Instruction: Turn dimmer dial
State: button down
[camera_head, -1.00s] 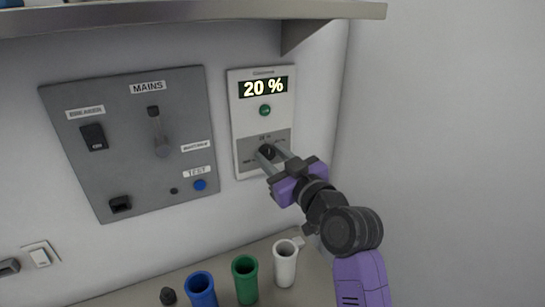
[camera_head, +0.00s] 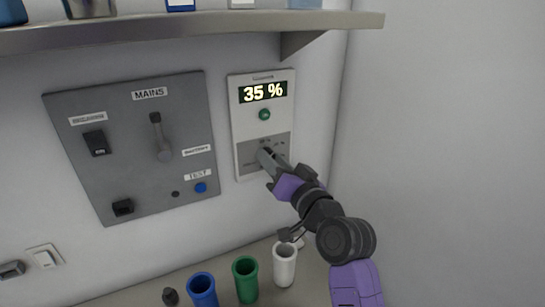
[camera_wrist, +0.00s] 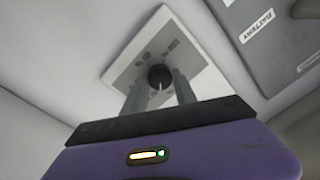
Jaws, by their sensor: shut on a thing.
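The dimmer panel (camera_head: 239,115) is a white plate on the wall with a grey lower part. Its display (camera_head: 263,92) reads 35 %, with a green button (camera_head: 264,114) below it. In the wrist view the dimmer dial (camera_wrist: 159,75) is a round black knob with a light pointer line, on the panel (camera_wrist: 142,52). My gripper (camera_head: 265,157) is at the grey lower part of the panel and hides most of the dial in the head view. In the wrist view my gripper's two fingers (camera_wrist: 158,90) are shut on the dial, one on each side.
Left of the dimmer is a grey MAINS panel (camera_head: 130,185) with a lever, a black switch and a blue TEST button. A shelf (camera_head: 200,30) juts out above. Blue, green and white cups (camera_head: 245,280) stand below on the counter. The wall at right is bare.

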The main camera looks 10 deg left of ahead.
jog(key=shift+f+m+p, duration=0.1)
jog(key=shift+m+p, duration=0.5)
jog(key=shift+m, duration=1)
jog(key=c, duration=1)
grip_release()
jog(key=b+v, duration=0.1)
jog(key=v, duration=0.6)
jog(key=shift+s+d, duration=0.2)
jog(key=shift+s, duration=0.15)
jog(key=shift+f, duration=0.1)
